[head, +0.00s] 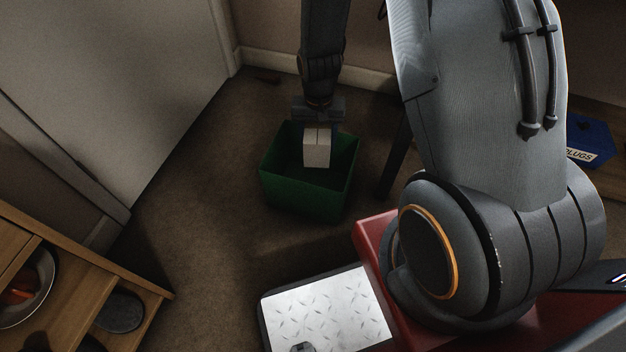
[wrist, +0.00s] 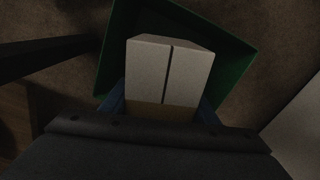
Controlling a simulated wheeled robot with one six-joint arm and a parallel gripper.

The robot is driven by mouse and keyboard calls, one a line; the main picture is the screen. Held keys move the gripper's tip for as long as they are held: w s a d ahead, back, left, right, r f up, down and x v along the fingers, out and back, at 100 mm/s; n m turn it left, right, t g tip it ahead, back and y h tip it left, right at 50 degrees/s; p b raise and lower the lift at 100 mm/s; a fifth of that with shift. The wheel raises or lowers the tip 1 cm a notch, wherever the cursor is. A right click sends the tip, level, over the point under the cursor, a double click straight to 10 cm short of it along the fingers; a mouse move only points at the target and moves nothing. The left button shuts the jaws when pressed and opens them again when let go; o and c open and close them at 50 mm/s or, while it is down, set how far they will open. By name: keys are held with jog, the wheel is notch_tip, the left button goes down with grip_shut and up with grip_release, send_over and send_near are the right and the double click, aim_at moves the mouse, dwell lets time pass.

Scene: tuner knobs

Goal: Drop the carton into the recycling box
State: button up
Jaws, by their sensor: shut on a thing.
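The carton (head: 317,151) is a small pale box with a dark line down its top. My gripper (head: 318,128) is shut on it and points down. In the head view the carton appears over the green recycling box (head: 302,194), within its opening. The wrist view shows the carton (wrist: 168,72) between the fingers, with the green box (wrist: 232,62) around and below it. The recycling box is open-topped and stands on the floor; its dark inside is partly hidden by the carton. I cannot tell how far the carton is above the bottom.
A dark leg (head: 394,160) stands just right of the recycling box. A pale door (head: 110,80) and wall are at the left and behind. A wooden shelf unit (head: 75,275) is at the front left. A blue box labelled "PLUGS" (head: 588,142) sits at the far right. Brown floor is clear left of the box.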

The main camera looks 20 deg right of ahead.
jog(key=shift+f, duration=0.2)
jog(key=o, duration=1.1)
jog(key=shift+o, duration=0.2)
jog(key=shift+r, duration=0.1)
notch_tip(320, 180, up, 8)
jog(key=p, duration=0.3)
jog(key=shift+f, duration=0.2)
